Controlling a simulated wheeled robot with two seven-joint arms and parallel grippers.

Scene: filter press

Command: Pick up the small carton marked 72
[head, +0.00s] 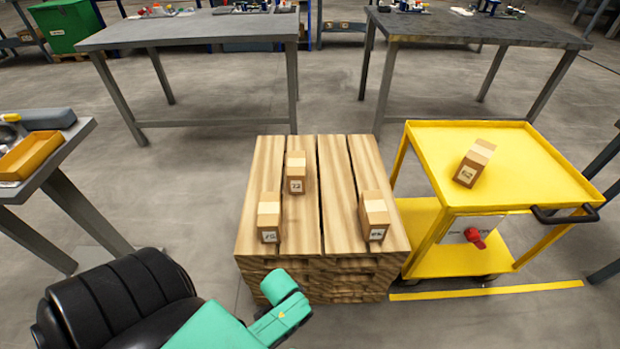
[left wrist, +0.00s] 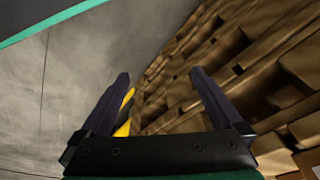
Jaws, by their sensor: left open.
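The small carton marked 72 (head: 296,172) stands at the middle back of the wooden pallet stack (head: 335,165) in the head view. It is light brown with a pale tape strip and a white label. My left arm comes in low in the head view, in front of the stack and below the carton; its fingers are not visible there. In the left wrist view my left gripper (left wrist: 163,78) is open and empty, its two dark fingers apart. Behind them is the slatted side of the stack (left wrist: 235,65). My right gripper is not in view.
Two similar cartons stand on the stack, one front left (head: 268,217) and one front right (head: 374,216). Another carton (head: 474,163) sits on the yellow cart (head: 535,160) at the right. Grey tables (head: 190,30) stand behind, with open floor between.

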